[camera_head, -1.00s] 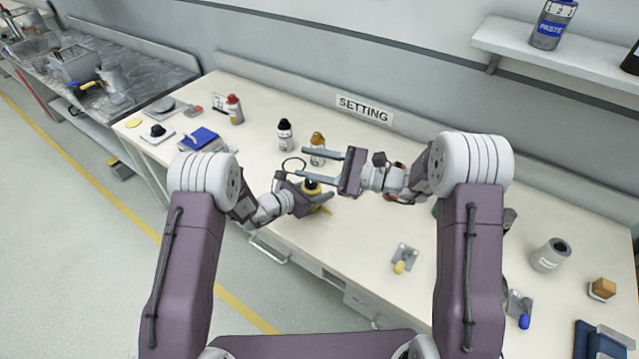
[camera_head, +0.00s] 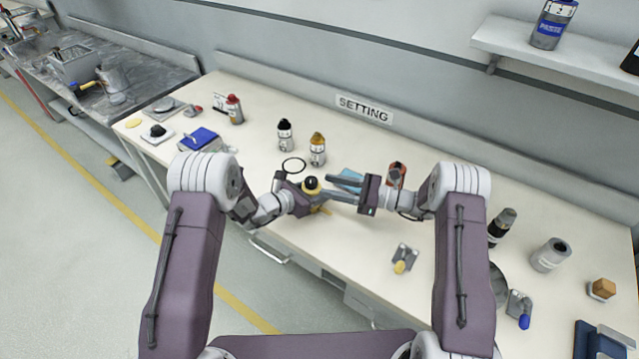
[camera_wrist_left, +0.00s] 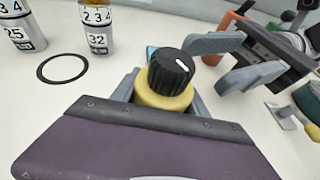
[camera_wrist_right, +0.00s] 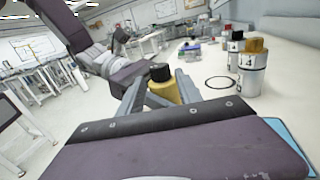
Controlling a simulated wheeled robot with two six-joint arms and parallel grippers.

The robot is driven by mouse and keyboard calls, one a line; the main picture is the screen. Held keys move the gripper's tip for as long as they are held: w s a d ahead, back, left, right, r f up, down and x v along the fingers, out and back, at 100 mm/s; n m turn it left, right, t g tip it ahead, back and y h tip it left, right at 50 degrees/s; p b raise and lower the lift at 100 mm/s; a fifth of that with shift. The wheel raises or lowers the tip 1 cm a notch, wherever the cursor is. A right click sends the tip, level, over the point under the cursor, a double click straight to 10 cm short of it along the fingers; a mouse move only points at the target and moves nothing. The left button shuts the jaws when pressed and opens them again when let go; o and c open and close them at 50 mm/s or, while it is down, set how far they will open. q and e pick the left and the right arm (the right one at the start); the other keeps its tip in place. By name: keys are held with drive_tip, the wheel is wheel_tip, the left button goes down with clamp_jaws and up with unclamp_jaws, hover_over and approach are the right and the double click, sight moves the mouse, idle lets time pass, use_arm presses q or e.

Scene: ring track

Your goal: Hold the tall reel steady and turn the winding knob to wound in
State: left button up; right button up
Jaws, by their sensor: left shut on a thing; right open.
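The tall reel (camera_head: 312,193) is a yellow body with a black ridged winding knob (camera_head: 311,183) on top, standing on the bench. In the left wrist view the knob (camera_wrist_left: 171,72) shows a white mark pointing up and to the right, and the yellow reel body (camera_wrist_left: 163,96) sits between my left fingers. My left gripper (camera_head: 305,198) is shut on the reel body. My right gripper (camera_head: 342,189) is open, to the right of the reel, its fingers pointing at it. In the right wrist view the knob (camera_wrist_right: 160,72) and yellow body (camera_wrist_right: 164,90) show beyond the fingertips, apart from them.
A black ring (camera_head: 293,165) lies behind the reel. Bottles with yellow (camera_head: 318,149) and black (camera_head: 285,134) caps stand behind it. A blue flat thing (camera_head: 348,179) and an orange-red container (camera_head: 396,173) are near my right gripper. A yellow-tipped fixture (camera_head: 403,258) stands in front.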

sight(316, 185)
drive_tip(key=shift+x, duration=1.95)
clamp_jaws()
drive_tip(key=m+t+h, duration=0.1)
drive_tip(key=t, duration=0.1)
drive_tip(key=m+t+h, duration=0.1)
drive_tip(key=m+t, duration=0.1)
drive_tip(key=shift+s+a, duration=0.25)
drive_tip(key=shift+s, duration=0.15)
drive_tip(key=shift+s+m+t+h, duration=0.1)
drive_tip(key=shift+m+t+h, duration=0.7)
drive_tip(key=shift+t, duration=0.3)
unclamp_jaws()
